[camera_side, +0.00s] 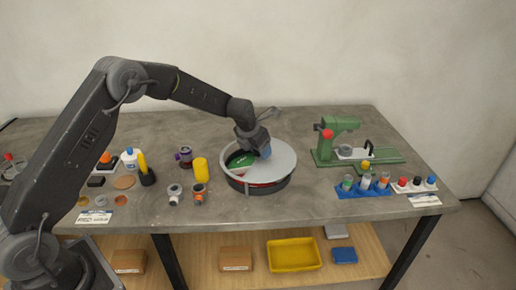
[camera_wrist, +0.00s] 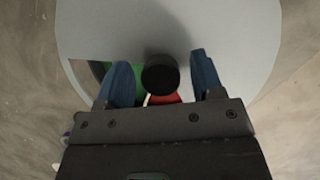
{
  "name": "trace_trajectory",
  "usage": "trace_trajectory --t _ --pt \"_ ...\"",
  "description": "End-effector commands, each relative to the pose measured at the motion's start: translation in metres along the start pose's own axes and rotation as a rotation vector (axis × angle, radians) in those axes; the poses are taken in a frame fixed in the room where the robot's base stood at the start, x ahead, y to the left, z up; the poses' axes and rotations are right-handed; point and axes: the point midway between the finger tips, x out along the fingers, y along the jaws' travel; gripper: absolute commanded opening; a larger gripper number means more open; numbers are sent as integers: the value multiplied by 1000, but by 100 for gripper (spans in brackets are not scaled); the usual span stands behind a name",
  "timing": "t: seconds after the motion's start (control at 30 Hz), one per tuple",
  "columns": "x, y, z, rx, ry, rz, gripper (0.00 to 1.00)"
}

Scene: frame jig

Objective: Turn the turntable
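The turntable (camera_side: 283,157) is a round drum with a pale grey disc top and a dark lower wall. It stands near the middle of the table. An opening in the disc shows a green part (camera_side: 238,160) and some red. My gripper (camera_side: 262,150) points down over the disc and hides its middle in the side view. In the wrist view my gripper (camera_wrist: 162,75) has its two blue fingers apart. A round black knob (camera_wrist: 159,76) shows between them, with a gap on each side. I cannot tell whether the fingertips reach down to the knob's height.
A green machine (camera_side: 340,140) stands to the right, with a blue rack (camera_side: 363,190) of small bottles in front. A yellow cylinder (camera_side: 201,170) and small fittings (camera_side: 174,194) stand just left of the turntable. A yellow tray (camera_side: 294,254) sits on the lower shelf.

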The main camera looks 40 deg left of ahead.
Motion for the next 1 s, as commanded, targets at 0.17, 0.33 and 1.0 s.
trace_trajectory --t 0.17,0.33,1.0 --pt "0 0 0 0 -1 0 63" --pt "-5 0 1 0 -3 0 63" --pt "-128 0 1 0 -3 0 63"
